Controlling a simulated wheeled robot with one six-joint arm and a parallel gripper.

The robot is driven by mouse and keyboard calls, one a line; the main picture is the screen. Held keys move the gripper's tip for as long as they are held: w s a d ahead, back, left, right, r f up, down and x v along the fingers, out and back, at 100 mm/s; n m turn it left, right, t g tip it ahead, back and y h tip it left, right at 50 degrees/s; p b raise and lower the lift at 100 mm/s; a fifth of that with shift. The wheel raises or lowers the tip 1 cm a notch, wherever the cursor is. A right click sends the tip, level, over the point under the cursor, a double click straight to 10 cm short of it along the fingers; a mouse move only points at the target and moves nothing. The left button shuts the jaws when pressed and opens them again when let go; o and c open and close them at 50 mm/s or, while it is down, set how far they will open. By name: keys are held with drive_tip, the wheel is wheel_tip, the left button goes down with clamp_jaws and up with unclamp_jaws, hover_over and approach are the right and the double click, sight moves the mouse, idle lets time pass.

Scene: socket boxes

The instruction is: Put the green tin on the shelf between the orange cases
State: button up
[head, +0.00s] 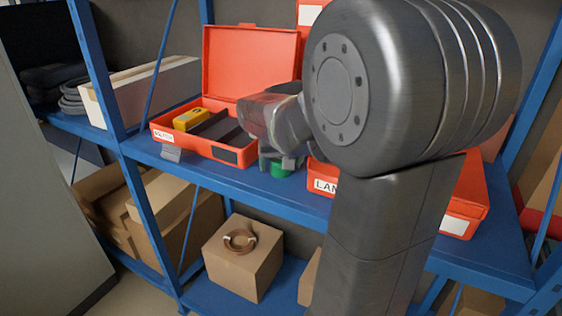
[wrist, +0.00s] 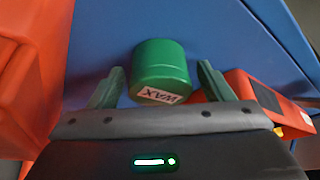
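The green tin (head: 281,170) stands on the blue shelf (head: 258,186), between the open orange case (head: 222,152) on the left and the orange case with a partly hidden label (head: 318,172) on the right. In the wrist view the tin (wrist: 160,66) shows a "WAX" label and sits between the fingers of my gripper (wrist: 162,68), with a gap on each side. My gripper (head: 281,160) is open, low over the shelf. My arm hides much of the right-hand case. In the wrist view the open case (wrist: 265,105) is on the right, the other (wrist: 100,40) on the left.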

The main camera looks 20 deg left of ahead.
drive_tip(key=shift+s+r, duration=0.1)
drive_tip(key=shift+r, duration=0.45)
drive_tip(key=v, duration=1.1)
drive_tip(key=shift+d, duration=0.2)
drive_tip(key=shift+s, duration=0.1)
drive_tip(key=shift+c, duration=0.2)
